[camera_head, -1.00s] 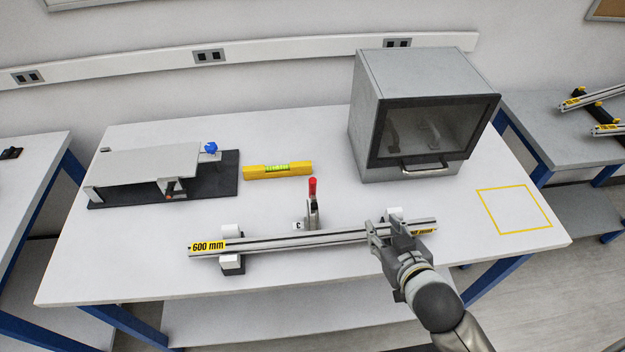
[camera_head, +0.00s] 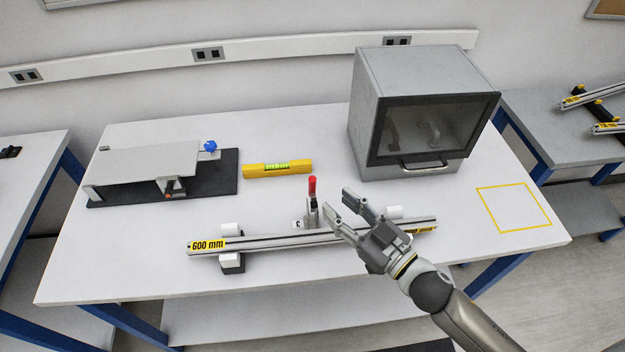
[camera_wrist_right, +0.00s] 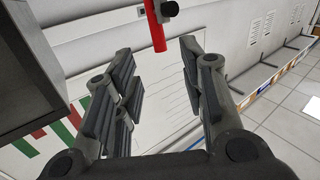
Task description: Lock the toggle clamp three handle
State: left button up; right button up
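The toggle clamp three (camera_head: 311,213), marked with a 3, stands behind the middle of the rail. Its red handle (camera_head: 312,187) points upright. The aluminium rail (camera_head: 290,240), labelled 600 mm, rests on two white-topped supports. My right gripper (camera_head: 338,215) is open and empty, just right of the clamp and above the rail, with its fingers toward the clamp. In the right wrist view a red bar with a dark end (camera_wrist_right: 156,25), which looks like the handle, shows beyond the open fingers (camera_wrist_right: 160,80). My left gripper is in neither view.
A yellow spirit level (camera_head: 277,170) lies behind the clamp. A grey cabinet (camera_head: 420,115) with a glass door stands at the back right. A fixture on a black base (camera_head: 210,180) is at the left. The yellow-outlined square (camera_head: 514,208) at the right is empty.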

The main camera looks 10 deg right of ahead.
aim_at(315, 184)
jog(key=x, duration=0.9)
jog(key=shift+w+a, duration=0.1)
jog(key=shift+w, duration=0.2)
grip_shut()
